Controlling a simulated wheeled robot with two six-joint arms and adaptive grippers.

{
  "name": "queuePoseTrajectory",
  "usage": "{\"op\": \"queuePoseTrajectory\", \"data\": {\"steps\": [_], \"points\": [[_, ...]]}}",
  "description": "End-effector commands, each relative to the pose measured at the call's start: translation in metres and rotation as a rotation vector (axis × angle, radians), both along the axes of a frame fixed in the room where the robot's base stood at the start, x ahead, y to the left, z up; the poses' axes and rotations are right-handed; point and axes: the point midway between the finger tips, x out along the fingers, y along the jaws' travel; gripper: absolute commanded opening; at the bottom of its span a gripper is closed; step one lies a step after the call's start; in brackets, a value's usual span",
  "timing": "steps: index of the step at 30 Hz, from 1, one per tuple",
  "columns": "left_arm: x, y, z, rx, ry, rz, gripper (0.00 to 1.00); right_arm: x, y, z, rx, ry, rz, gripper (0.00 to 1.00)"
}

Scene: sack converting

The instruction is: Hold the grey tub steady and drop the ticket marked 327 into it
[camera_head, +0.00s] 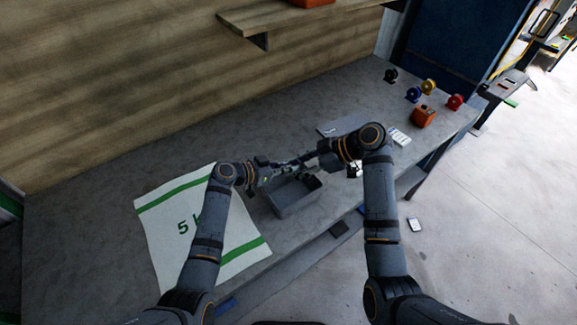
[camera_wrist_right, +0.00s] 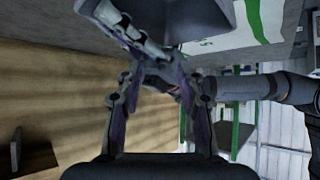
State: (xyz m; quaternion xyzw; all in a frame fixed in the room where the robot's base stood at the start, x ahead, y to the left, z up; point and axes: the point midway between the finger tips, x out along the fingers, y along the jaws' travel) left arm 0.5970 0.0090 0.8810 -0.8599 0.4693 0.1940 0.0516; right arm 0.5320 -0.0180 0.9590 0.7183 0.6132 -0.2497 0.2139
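The grey tub (camera_head: 297,200) stands on the bench near its front edge, right of a white sack. My left gripper (camera_head: 268,172) is at the tub's back left rim; I cannot tell whether it touches or grips the wall. My right gripper (camera_head: 305,161) is above the tub's back side, close to the left one. In the right wrist view its fingers (camera_wrist_right: 158,72) lean towards each other, and part of the tub (camera_wrist_right: 198,22) shows beyond them. I see no ticket between them. A white card-like piece (camera_head: 398,137) lies on the bench beyond my right arm; no number is readable.
The flat white sack (camera_head: 165,225) with green stripes lies left of the tub. A small white item (camera_head: 414,224) lies on the floor. A wooden shelf (camera_head: 290,17) overhangs the back.

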Motion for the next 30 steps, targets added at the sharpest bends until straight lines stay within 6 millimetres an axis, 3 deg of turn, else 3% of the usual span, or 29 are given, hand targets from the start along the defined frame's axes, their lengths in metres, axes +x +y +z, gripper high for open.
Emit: {"op": "queuePoseTrajectory", "data": {"steps": [12, 23, 28, 30], "points": [[0.000, 0.000, 0.000, 0.000, 0.000, 0.000, 0.00, -0.001, -0.001, -0.049, 0.000, 0.004, 0.000, 0.38], [0.000, 0.000, 0.000, 0.000, 0.000, 0.000, 0.00, -0.001, -0.001, -0.054, 0.000, 0.001, 0.000, 0.38], [0.000, 0.000, 0.000, 0.000, 0.000, 0.000, 0.00, 0.000, -0.001, -0.054, 0.000, 0.001, 0.000, 0.61], [0.000, 0.000, 0.000, 0.000, 0.000, 0.000, 0.00, 0.000, -0.001, -0.054, 0.000, 0.001, 0.000, 0.64]]}}
